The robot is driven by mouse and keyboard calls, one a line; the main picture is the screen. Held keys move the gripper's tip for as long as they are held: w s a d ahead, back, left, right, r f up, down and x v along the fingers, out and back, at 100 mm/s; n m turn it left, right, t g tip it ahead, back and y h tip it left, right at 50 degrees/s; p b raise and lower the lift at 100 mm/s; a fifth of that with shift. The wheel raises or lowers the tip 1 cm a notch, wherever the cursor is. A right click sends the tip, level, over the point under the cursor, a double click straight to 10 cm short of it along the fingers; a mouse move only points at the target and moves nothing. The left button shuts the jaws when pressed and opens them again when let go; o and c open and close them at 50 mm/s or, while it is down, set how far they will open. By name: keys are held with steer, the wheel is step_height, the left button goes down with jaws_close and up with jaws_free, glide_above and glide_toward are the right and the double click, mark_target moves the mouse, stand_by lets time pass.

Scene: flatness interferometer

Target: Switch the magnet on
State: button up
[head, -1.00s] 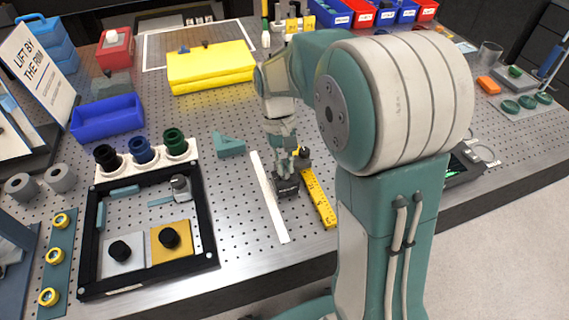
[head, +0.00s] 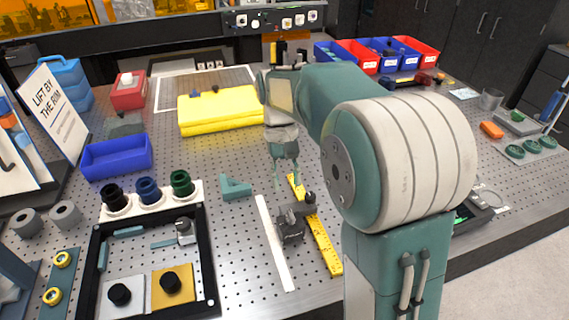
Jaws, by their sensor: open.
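A small dark block (head: 291,222), which looks like a magnetic base, stands on the perforated metal table between a white strip and a yellow ruler. A dark knob-like part (head: 310,198) shows at its upper right. Its markings and the switch position are too small to read. My gripper (head: 286,184) points down, open and empty, above and behind the block in the picture. A gap shows between the fingertips and the block.
The white strip (head: 274,243) lies left of the block and the yellow ruler (head: 322,240) right of it. A teal angle piece (head: 236,187) and a black-framed tray (head: 210,275) lie further left. A yellow folded cloth (head: 220,112) lies behind.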

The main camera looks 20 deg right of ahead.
steer(key=v, duration=0.4)
stand_by(0.3)
steer(key=s+t, duration=1)
steer(key=s, duration=0.9)
steer(key=shift+s, duration=0.1)
stand_by(1.1)
